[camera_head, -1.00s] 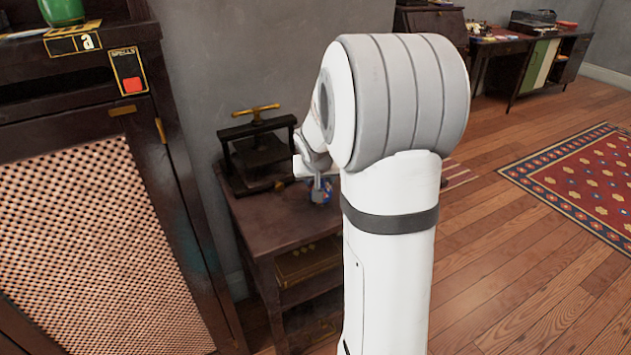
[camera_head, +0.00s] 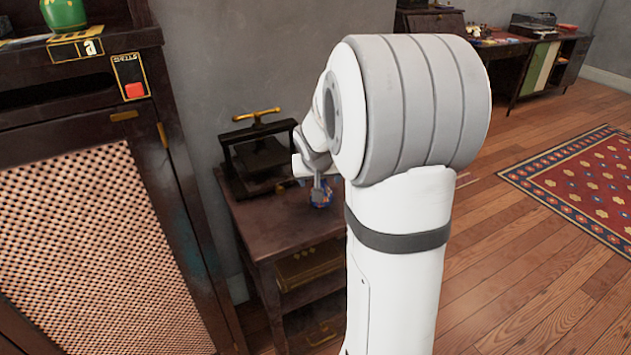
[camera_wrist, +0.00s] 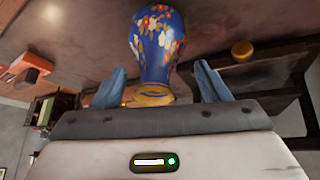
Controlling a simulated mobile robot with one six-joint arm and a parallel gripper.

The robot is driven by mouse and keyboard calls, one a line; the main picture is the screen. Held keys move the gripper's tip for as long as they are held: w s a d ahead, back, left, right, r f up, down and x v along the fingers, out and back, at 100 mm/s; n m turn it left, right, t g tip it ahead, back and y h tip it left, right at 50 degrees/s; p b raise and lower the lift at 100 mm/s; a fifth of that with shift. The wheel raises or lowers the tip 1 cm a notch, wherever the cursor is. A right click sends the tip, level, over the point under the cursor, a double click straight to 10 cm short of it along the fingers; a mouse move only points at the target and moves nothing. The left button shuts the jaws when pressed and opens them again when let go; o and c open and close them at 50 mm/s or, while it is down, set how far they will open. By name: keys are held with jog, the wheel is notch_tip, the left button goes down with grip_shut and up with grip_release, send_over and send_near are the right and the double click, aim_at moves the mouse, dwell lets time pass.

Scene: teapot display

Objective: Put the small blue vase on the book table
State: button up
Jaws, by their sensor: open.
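The small blue vase (camera_head: 321,197), with red and white flowers and a gold neck, stands on a small dark wooden table (camera_head: 285,226). In the wrist view the vase (camera_wrist: 158,45) appears upside down, with its gold rim nearest my gripper (camera_wrist: 163,88). My gripper is open, with one blue finger on each side of the vase's rim end; I cannot tell whether either touches it. In the head view my gripper (camera_head: 318,182) is just above the vase, and my arm hides part of the table. I cannot tell which table is the book table.
A dark press (camera_head: 258,155) with a brass handle stands behind the vase on the same table. A tall cabinet (camera_head: 85,220) stands close on the left, with a green vase (camera_head: 64,14) on top. A desk (camera_head: 500,42) stands at the back right. Open floor lies to the right.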

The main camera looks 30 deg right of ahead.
jog(key=p+v, duration=0.1)
jog(key=v, duration=0.8)
jog(key=s+a+f+n+g+y, duration=0.1)
jog(key=s+a+f+n+g, duration=0.1)
jog(key=s+a, duration=0.5)
jog(key=s+a+f+n+g+y, duration=0.2)
jog(key=s+a, duration=0.5)
jog(key=s, duration=0.7)
jog(key=shift+f, duration=0.6)
jog(key=shift+s+a+r, duration=0.1)
jog(key=shift+a, duration=0.05)
